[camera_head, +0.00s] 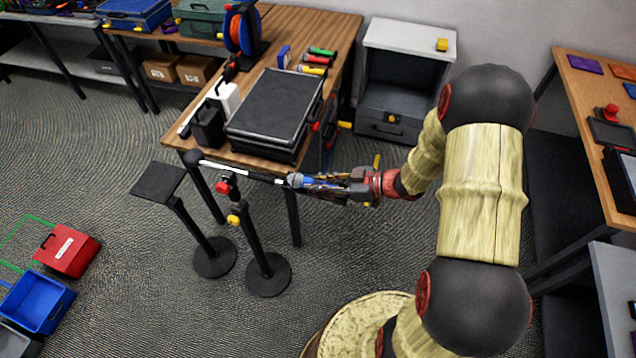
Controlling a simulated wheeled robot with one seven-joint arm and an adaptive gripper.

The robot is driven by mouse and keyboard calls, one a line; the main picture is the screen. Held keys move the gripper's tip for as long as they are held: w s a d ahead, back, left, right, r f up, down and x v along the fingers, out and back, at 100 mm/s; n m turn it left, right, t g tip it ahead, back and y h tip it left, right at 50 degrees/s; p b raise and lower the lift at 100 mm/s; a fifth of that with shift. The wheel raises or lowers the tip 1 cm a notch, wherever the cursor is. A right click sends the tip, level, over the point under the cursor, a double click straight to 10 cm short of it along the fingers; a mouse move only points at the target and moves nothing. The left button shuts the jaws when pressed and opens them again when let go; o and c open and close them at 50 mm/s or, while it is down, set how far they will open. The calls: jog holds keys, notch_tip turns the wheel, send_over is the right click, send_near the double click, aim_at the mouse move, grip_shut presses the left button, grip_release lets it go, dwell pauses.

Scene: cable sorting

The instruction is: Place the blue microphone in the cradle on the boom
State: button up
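The blue microphone (308,182) is a small blue rod at the fingers of my gripper (316,184), beside the boom's right end. The fingers lie along it, but the view is too small to show whether they grip it. The boom (235,171) is a thin white and black bar on a black stand (250,235) with a round base. It runs from a dark ball at the left to the microphone's tip. I cannot make out the cradle, or whether the microphone rests in it.
A wooden table (180,130) behind the boom carries a black case (275,105), a blue-orange cable reel (243,28) and several coloured rods. A second stand with a flat black top (158,181) is left of the boom. Red (68,250) and blue (38,303) bins are on the floor.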

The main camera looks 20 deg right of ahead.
jog(key=o, duration=0.4)
jog(key=shift+r, duration=0.1)
